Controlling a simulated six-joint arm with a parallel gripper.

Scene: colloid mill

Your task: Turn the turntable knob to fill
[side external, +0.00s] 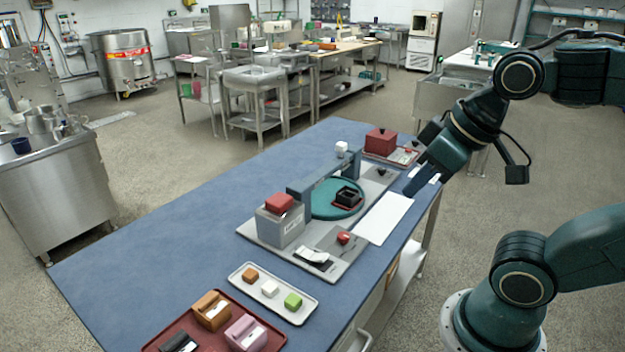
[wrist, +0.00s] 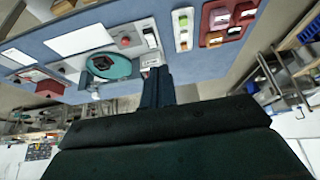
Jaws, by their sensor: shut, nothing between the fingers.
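The teal turntable (side external: 322,208) sits on a grey base plate under a blue-grey bridge, with a black square holder (side external: 347,197) on it. A red knob (side external: 343,238) stands on the plate in front of it; a small dark knob (side external: 381,171) is on the far side. I cannot tell which is the turntable knob, nor read any marking. My gripper (side external: 414,184) is shut and empty above the table's right edge, apart from both knobs. In the wrist view its fingers (wrist: 157,86) point toward the table, with the turntable (wrist: 122,68) and red knob (wrist: 126,41) beyond.
A white sheet (side external: 384,218) lies between the plate and the table's right edge. A grey box (side external: 280,226) with a red top stands left of the turntable. A white tray (side external: 247,284) of small blocks and a red tray (side external: 268,335) are nearer. The table's left side is clear.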

